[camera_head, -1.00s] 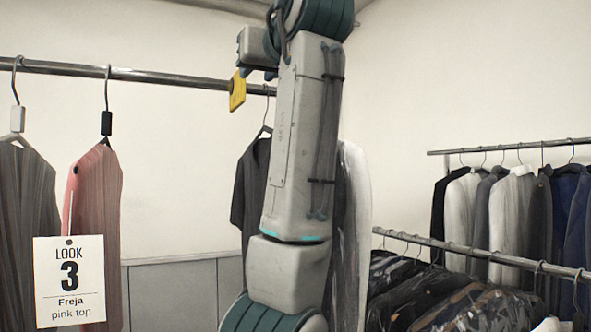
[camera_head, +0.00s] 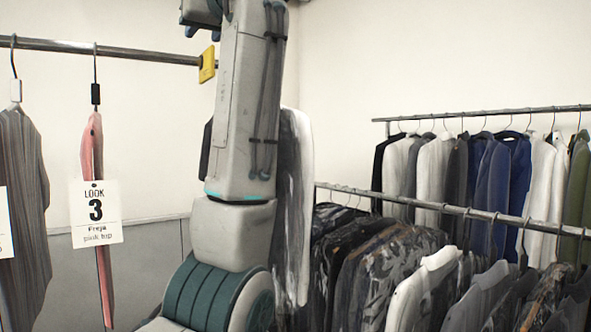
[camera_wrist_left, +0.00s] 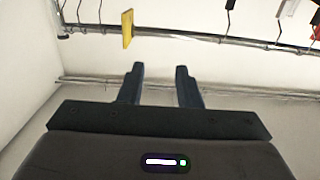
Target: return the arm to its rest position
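My left arm (camera_head: 240,130) stands upright in the middle of the head view, its forearm pointing up. My left gripper (camera_head: 200,12) is at the top, partly cut off by the picture's edge. In the left wrist view the two dark fingers of this gripper (camera_wrist_left: 161,80) are apart with nothing between them. They point toward the wall and a metal rail (camera_wrist_left: 200,37), which shows beyond the fingertips. My right gripper is in neither view.
A yellow tag (camera_head: 207,64) hangs on the left rail (camera_head: 120,52), close to my arm. A pink top (camera_head: 92,150) with a Look 3 card (camera_head: 95,212) and a grey striped garment (camera_head: 22,200) hang left. Packed clothes racks (camera_head: 450,112) fill the right.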

